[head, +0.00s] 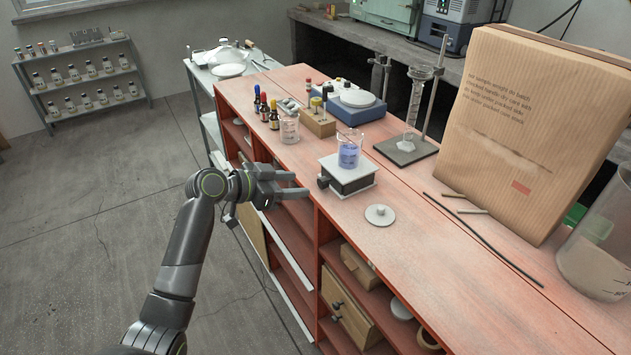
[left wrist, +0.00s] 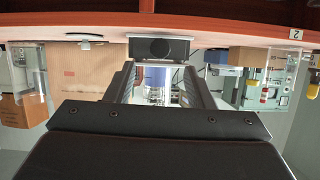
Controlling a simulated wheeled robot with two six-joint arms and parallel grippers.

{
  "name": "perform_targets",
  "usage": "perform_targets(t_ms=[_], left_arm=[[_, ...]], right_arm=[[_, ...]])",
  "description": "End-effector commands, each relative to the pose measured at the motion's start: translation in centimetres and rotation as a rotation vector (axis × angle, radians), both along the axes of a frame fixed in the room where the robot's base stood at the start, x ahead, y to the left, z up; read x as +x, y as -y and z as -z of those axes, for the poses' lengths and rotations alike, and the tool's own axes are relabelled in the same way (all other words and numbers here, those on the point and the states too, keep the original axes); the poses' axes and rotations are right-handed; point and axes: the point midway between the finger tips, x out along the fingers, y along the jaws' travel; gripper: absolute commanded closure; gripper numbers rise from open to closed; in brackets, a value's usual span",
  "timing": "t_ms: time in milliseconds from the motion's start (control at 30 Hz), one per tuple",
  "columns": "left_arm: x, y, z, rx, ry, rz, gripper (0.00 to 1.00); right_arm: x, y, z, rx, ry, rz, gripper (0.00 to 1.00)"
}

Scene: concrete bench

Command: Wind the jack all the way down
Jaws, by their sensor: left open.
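The lab jack (head: 352,181) has a light top plate over a dark body and stands low near the bench's front edge. Its dark round knob (head: 323,182) faces my left gripper; it also shows in the upside-down left wrist view (left wrist: 157,47). A beaker of blue liquid (head: 349,150) stands upright on the jack's plate. My left gripper (head: 299,183) is open and empty, just left of the knob and apart from it. In the left wrist view its two fingers (left wrist: 158,72) point toward the jack, one each side of the knob's line. My right gripper is not in view.
A white lidded disc (head: 380,214) lies right of the jack. A glass beaker (head: 289,131), a wooden block (head: 318,123) and dropper bottles (head: 265,109) stand behind. The floor left of the bench is clear.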

Motion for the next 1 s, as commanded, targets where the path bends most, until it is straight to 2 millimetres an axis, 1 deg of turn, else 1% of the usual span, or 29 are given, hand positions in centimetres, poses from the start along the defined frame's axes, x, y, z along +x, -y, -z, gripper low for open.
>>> perform_targets(t_ms=[33, 67, 200, 400, 600, 867, 1000], left_arm=[[0.5, 0.9, 0.3, -0.002, -0.005, 0.001, 0.51], [0.8, 1.4, 0.6, -0.002, -0.004, 0.003, 0.51], [2.1, 3.0, 1.5, -0.001, -0.003, 0.001, 0.51], [3.4, 4.6, 2.4, 0.0, -0.002, 0.0, 0.51], [3.9, 5.2, 2.7, 0.0, -0.001, 0.0, 0.51], [3.9, 5.3, 2.8, 0.001, -0.001, 0.0, 0.51], [3.9, 5.2, 2.8, 0.001, -0.001, 0.0, 0.68]], right_arm=[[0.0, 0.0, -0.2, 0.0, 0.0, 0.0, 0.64], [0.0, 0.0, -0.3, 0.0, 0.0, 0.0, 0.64], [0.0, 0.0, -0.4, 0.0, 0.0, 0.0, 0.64], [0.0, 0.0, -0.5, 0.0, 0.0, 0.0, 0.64], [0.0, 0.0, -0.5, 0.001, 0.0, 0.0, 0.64], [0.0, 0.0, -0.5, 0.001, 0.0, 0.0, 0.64], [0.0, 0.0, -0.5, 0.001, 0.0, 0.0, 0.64]])
